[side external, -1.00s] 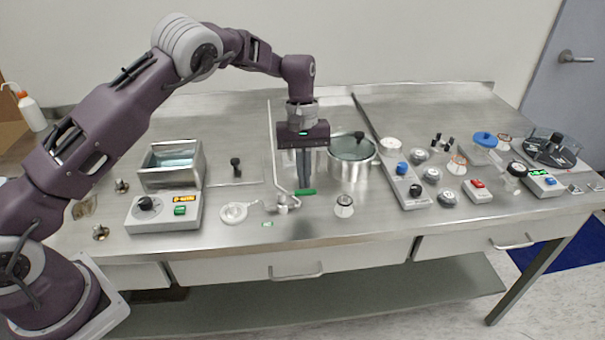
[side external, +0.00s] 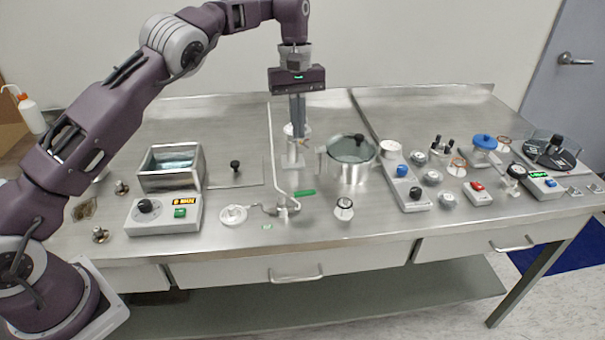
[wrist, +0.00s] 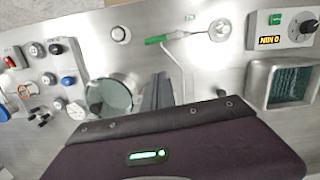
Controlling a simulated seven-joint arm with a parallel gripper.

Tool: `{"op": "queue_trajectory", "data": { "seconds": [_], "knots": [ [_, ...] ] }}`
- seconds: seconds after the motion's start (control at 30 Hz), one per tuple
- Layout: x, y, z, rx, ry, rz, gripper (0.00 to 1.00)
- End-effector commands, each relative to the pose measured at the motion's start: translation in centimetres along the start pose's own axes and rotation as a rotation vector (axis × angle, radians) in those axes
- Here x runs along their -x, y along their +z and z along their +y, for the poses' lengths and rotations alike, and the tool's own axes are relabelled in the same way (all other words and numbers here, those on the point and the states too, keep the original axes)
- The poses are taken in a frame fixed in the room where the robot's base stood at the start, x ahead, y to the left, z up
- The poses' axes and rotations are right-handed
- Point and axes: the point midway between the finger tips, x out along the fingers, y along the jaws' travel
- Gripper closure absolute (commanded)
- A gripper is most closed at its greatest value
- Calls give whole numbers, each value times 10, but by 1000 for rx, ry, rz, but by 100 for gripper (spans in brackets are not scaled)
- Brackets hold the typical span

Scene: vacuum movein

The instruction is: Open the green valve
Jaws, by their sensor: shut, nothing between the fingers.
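The green valve handle (side external: 304,193) points to the right from a small metal valve body (side external: 283,210) near the front middle of the steel bench. A thin bent pipe (side external: 273,150) rises from the valve toward the back. In the wrist view the green handle (wrist: 156,40) shows at the top, beyond the fingers. My gripper (side external: 297,135) is shut and empty, pointing down, raised above and behind the handle and apart from it. The fingers also show in the wrist view (wrist: 158,82).
A lidded steel pot (side external: 350,172) stands right of the valve. A steel bath (side external: 170,167) and control box (side external: 165,212) stand left. A white round dish (side external: 233,214) sits left of the valve. Several devices crowd the right. The front bench strip is fairly clear.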

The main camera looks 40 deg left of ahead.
Motion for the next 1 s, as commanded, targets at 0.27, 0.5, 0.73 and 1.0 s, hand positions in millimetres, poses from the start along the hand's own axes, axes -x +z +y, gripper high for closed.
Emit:
{"op": "queue_trajectory", "data": {
  "seconds": [0.27,0.5,0.73,1.0],
  "knots": [
    [-61,2,-1,-3,-4,-4,100],
    [-99,18,0,-5,-1,-1,100],
    [-111,30,0,-4,0,1,100],
    [-111,31,0,-4,1,1,100]
  ]
}}
